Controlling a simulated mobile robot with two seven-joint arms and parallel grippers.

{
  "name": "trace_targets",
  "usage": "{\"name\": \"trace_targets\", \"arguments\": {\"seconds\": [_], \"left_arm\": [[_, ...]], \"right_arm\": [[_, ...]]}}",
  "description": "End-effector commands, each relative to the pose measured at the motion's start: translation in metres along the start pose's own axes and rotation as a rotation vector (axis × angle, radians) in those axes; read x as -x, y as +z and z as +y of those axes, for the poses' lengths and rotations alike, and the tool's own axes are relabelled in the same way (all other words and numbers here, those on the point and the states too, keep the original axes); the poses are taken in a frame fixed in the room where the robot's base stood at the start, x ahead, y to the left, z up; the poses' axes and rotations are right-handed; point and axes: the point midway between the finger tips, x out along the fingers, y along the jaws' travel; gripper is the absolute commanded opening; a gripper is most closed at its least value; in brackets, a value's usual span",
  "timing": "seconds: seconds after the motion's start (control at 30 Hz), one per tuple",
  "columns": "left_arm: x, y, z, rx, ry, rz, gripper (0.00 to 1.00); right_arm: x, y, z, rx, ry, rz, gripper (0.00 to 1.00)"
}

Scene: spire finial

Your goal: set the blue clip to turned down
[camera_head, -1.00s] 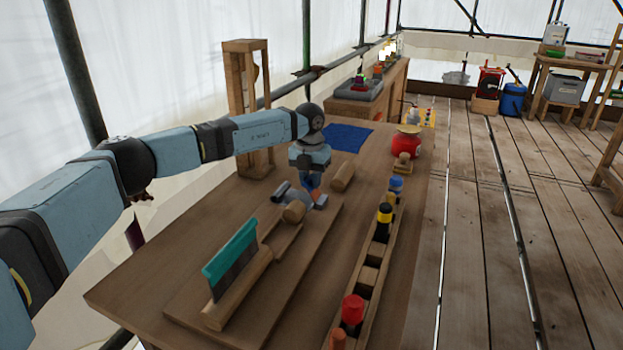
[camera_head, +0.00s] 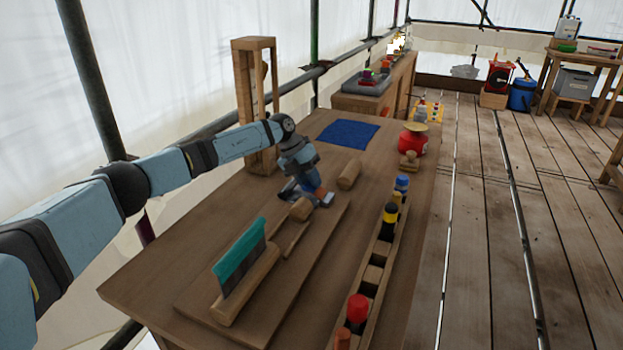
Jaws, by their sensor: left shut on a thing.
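My left gripper (camera_head: 308,196) reaches down to the far end of the wooden board on the bench. Its jaws are shut on a small dark blue piece, which I take to be the blue clip (camera_head: 309,186). The fingers and wrist hide most of it, so its angle cannot be told. The wrist leans, with its upper part toward the left. A short wooden cylinder (camera_head: 301,209) lies just in front of the fingers. My right gripper is not in view.
A teal-backed brush-like piece (camera_head: 239,252) stands on the board's near end. A loose wooden cylinder (camera_head: 349,174) lies behind the gripper. A rack (camera_head: 366,304) with coloured pegs runs along the right. A blue mat (camera_head: 347,134) and wooden frame (camera_head: 243,95) stand farther back.

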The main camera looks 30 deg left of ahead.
Motion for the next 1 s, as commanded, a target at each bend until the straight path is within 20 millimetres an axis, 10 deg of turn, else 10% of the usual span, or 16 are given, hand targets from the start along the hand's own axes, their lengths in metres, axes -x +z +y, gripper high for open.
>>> {"name": "trace_targets", "arguments": {"seconds": [0.13,0.17,0.27,0.67,1.0], "left_arm": [[-0.005,-0.002,0.003,0.002,0.007,0.01,0.01],[-0.005,-0.002,0.003,0.002,0.007,0.01,0.31],[-0.005,-0.002,0.002,0.002,0.006,0.008,0.51],[0.011,0.0,0.0,0.0,0.004,0.002,0.51],[0.085,0.0,0.0,0.001,0.004,0.001,0.51]], "right_arm": [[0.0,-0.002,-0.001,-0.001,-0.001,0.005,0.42],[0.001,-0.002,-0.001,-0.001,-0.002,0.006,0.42],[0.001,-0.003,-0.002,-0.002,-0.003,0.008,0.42],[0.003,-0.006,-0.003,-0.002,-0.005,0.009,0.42],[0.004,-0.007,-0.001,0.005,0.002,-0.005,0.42]]}}
